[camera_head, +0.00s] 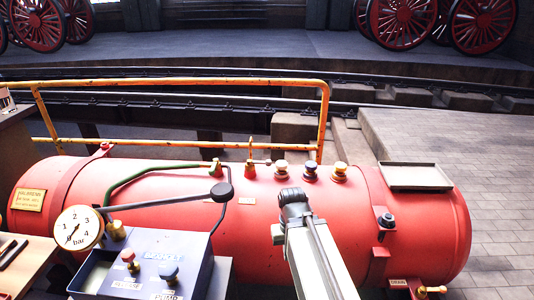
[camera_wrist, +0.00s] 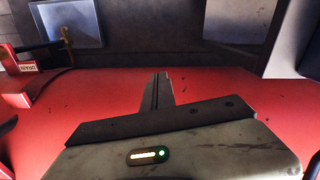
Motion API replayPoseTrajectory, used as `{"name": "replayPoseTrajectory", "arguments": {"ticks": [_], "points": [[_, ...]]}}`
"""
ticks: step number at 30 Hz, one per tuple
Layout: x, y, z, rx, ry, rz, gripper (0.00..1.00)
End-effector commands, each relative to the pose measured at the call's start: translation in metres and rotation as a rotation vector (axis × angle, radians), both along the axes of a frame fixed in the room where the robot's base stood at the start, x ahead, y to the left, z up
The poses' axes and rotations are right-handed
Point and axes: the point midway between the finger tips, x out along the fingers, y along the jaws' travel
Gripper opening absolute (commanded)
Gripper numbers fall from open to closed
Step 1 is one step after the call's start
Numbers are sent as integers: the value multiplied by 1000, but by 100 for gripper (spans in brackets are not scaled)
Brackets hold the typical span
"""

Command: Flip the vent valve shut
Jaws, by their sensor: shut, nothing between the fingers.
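The red boiler (camera_head: 160,185) lies across the head view. The vent valve is not identifiable there.
A shallow tray (camera_head: 415,176) sits on the boiler's right. A yellow rail (camera_head: 180,83) runs behind.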

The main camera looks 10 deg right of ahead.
Motion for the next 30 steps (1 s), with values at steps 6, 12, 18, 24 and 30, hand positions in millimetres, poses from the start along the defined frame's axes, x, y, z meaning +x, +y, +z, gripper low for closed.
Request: {"name": "replayPoseTrajectory", "arguments": {"ticks": [6,12,18,24,30], "points": [[25,1,23,-1,-20,-1,0],[121,13,99,-3,-105,-15,0],[225,17,174,-4,-206,-16,0],[316,21,238,-4,-297,-19,0],[360,23,266,-4,-345,-21,0]]}}
